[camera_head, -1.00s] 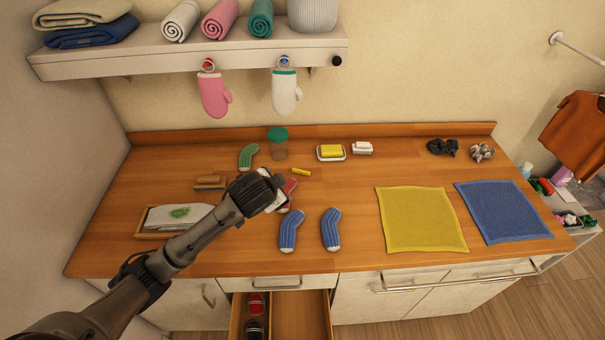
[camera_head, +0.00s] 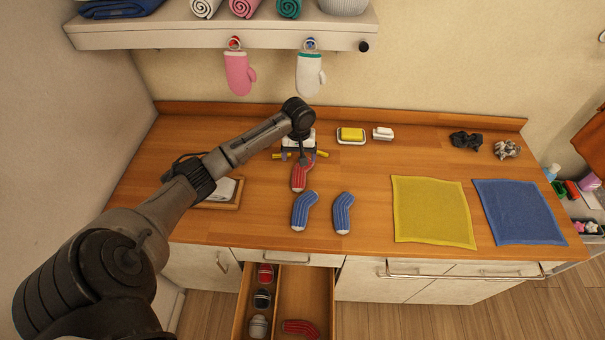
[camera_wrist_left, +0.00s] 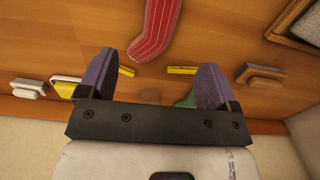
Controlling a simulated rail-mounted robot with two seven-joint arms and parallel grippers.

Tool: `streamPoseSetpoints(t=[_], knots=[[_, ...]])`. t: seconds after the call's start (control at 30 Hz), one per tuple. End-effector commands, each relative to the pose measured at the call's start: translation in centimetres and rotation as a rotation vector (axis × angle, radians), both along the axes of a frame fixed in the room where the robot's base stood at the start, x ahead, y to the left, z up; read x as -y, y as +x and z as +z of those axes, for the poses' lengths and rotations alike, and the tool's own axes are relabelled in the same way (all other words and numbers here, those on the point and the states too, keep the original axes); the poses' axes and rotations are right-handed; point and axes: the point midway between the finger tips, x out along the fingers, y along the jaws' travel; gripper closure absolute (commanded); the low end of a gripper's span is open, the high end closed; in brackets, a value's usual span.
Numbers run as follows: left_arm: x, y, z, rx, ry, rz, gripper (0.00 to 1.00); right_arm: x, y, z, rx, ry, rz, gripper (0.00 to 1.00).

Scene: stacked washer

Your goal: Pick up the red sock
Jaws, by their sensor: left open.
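A red sock (camera_head: 302,177) with a pale toe lies on the wooden counter, above the two blue socks. Part of it shows at the top of the left wrist view (camera_wrist_left: 157,28). My left gripper (camera_head: 299,156) is over the counter just beyond the sock's far end. In the left wrist view its purple fingers (camera_wrist_left: 156,82) are apart with nothing held, and the sock lies beyond their tips. Another red sock (camera_head: 300,328) lies in the open drawer's right compartment. My right gripper does not show.
Two blue socks (camera_head: 304,210) (camera_head: 343,212) lie nearer the front edge. Small yellow pieces (camera_wrist_left: 182,70) and part of a green sock (camera_wrist_left: 186,101) lie near the gripper. The open drawer (camera_head: 292,290) juts out in front. Yellow and blue cloths (camera_head: 432,212) (camera_head: 518,210) lie to the right.

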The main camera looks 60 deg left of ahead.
Motion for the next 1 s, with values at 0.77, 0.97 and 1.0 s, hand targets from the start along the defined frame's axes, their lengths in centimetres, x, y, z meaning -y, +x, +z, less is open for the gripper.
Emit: streamPoseSetpoints(t=[0.77, 0.97, 1.0], knots=[[-0.1, -0.2, -8.8, -0.001, 0.000, -0.003, 0.16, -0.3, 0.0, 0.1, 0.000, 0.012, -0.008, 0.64], [-0.2, -0.2, -11.2, 0.001, 0.001, -0.004, 0.16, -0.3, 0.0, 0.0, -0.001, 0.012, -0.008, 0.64], [-0.2, -0.2, -11.4, 0.000, 0.001, -0.004, 0.16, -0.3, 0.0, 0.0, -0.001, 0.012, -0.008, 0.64]])
